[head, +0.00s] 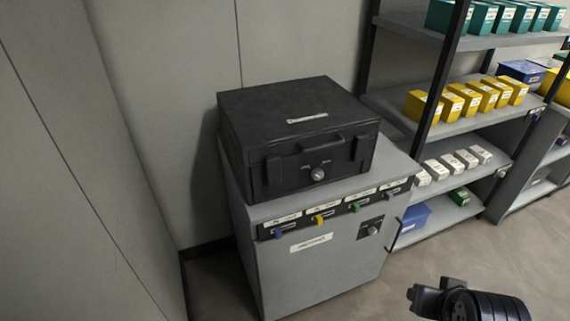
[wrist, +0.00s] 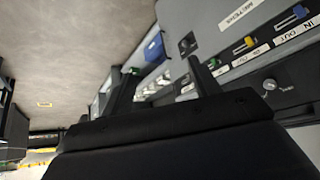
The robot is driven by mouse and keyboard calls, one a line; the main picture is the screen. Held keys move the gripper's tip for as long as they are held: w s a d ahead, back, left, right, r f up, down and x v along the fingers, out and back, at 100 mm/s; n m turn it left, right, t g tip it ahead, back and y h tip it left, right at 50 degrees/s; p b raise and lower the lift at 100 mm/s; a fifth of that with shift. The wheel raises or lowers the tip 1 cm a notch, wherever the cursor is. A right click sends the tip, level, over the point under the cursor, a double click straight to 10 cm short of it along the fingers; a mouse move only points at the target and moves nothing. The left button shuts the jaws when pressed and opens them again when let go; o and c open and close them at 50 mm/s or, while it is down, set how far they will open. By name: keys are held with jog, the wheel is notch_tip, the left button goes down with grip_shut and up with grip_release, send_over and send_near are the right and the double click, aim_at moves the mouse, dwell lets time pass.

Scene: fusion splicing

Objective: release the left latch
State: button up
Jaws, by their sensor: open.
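A black case (head: 300,130) with its lid down sits on top of a grey cabinet. On its front are the left latch (head: 273,172), the right latch (head: 360,147), a carry handle (head: 322,143) and a round silver knob (head: 317,174) between the latches. Both latches look upright and flat against the front. In the wrist view, part of the case front with the knob (wrist: 268,85) shows tilted at the right; I cannot pick out the left latch there. My gripper (wrist: 163,85) is open and empty, its two dark fingers apart, clear of the case.
The grey cabinet (head: 320,270) has a row of coloured switches (head: 320,218) and labels below the case. A shelf rack (head: 450,130) with yellow, teal and white boxes stands at right. Walls close in behind and left.

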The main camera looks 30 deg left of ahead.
jog(key=w+a+n+t+y+b, duration=0.2)
jog(key=w+a, duration=0.5)
jog(key=a, duration=0.1)
jog(key=n+t+y+b, duration=0.3)
jog(key=n+y+b, duration=0.25)
jog(key=y, duration=0.55)
send_near(275, 162)
jog(key=shift+n, duration=0.25)
jog(key=p+x, duration=0.2)
jog(key=x, duration=0.6)
jog(key=shift+w+a, duration=0.1)
jog(key=shift+a, duration=0.1)
jog(key=shift+c, duration=0.4)
grip_shut()
